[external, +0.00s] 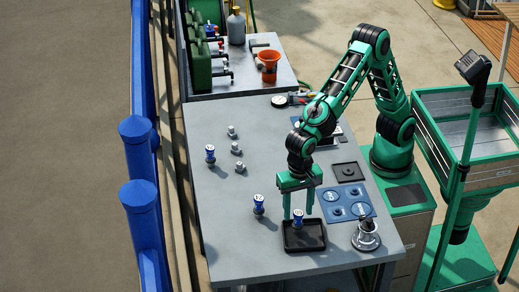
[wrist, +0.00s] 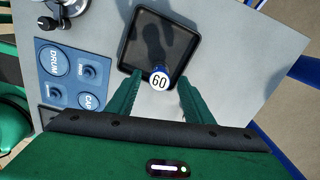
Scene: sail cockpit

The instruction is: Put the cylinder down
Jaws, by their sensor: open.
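The cylinder is a small blue piece with a white top marked 60 (wrist: 159,80). In the external view the cylinder (external: 298,217) stands upright at the rear part of a square black tray (external: 304,246), near the table's front. My gripper (external: 297,215) points down over the tray, its green fingers on either side of the cylinder. In the wrist view my gripper (wrist: 158,100) is open, with a gap between each finger and the cylinder. The cylinder's lower body and base are mostly hidden from above.
Two more blue cylinders stand on the grey table (external: 225,235), one left of the tray (external: 259,205), one farther back (external: 210,154). Several small metal pieces stand nearby. A blue panel marked DRUM (wrist: 55,62) and a metal winch (external: 366,236) lie right of the tray. The table's left front is clear.

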